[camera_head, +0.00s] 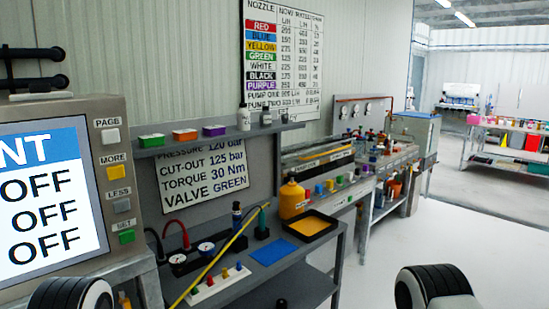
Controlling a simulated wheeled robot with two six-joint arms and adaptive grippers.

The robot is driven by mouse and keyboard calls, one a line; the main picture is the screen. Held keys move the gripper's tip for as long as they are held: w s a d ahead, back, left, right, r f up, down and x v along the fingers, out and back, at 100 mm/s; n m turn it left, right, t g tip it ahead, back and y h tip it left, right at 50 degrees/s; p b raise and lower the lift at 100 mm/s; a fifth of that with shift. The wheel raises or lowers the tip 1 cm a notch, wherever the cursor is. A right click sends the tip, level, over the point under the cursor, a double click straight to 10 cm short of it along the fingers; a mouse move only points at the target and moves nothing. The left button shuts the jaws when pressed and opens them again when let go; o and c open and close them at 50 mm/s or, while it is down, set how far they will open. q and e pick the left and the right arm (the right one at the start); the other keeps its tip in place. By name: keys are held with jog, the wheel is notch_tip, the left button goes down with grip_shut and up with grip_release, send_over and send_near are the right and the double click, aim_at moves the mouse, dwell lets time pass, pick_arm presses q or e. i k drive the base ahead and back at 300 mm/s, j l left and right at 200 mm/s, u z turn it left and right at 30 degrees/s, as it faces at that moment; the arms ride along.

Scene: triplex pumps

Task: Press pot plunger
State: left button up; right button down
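A yellow pot (292,202) with a narrower top stands on the bench in the middle of the view, behind a black tray. It may be the pot of the task; its plunger is too small to make out clearly. Neither of my grippers is in view. Only black ribbed, white-ringed parts, which look like my arms, show at the bottom left and bottom right, well apart from the pot.
A control panel (115,205) with a screen fills the left. The dark bench holds a black tray (309,226), a blue mat (273,251), gauges and a slanting yellow rod (222,254). A shelf (215,141) runs above. The floor (470,240) at right is clear.

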aim_at(292, 174)
jog(key=i+l+u, duration=0.1)
jog(key=i+l, duration=0.15)
jog(key=i+l+u, duration=0.1)
jog(key=i+l, duration=0.15)
jog(key=i+l+u, duration=0.15)
jog(key=l, duration=0.25)
jog(key=i+l+u, duration=0.1)
jog(key=i+l, duration=0.2)
jog(key=i+l+u, duration=0.1)
jog(key=l, duration=0.3)
jog(key=i+l+u, duration=0.1)
jog(key=i+l, duration=0.15)
jog(key=l, duration=0.15)
